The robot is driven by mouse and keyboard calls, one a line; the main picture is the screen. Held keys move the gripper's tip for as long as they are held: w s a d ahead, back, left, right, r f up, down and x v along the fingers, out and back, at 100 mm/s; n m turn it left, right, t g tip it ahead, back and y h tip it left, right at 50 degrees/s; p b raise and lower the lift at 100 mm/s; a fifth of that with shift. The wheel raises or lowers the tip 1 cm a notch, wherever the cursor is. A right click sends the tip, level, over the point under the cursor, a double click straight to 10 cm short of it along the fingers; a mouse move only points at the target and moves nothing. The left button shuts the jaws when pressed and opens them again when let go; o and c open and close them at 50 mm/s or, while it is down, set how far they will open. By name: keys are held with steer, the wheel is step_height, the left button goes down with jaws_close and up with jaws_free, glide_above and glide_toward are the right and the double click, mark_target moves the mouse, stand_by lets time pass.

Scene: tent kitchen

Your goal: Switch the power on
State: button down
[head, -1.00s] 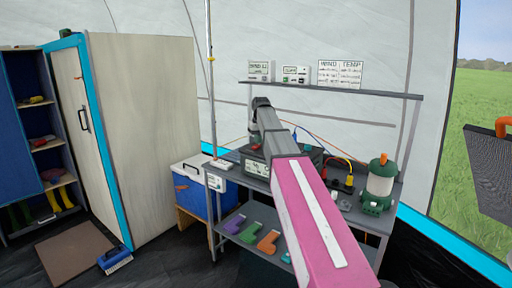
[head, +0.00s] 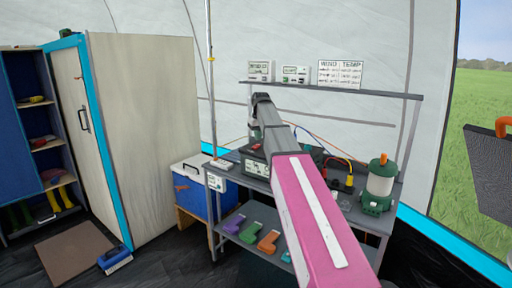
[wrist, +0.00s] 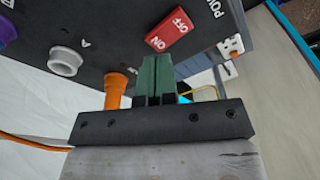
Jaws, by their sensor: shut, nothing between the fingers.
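The power switch (wrist: 169,34) is a red rocker marked ON and OFF, set in the dark panel (wrist: 110,25) of a box in the wrist view. Its ON end is nearest my fingers. My gripper (wrist: 157,62) is shut and empty, its two green fingers side by side just below the ON end. I cannot tell whether the fingertips touch the switch. In the head view the box with its small display (head: 255,168) stands on the grey workbench, partly hidden by my arm; the switch is not visible there.
Beside my fingers in the wrist view are an orange plug (wrist: 118,88) with a cable and a white socket (wrist: 65,60). A green lantern (head: 380,185) stands at the bench's right. A shelf (head: 330,89) with instruments is above; a blue cooler (head: 205,190) is left.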

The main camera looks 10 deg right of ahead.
mark_target(258, 145)
steer(key=shift+r, duration=2.15)
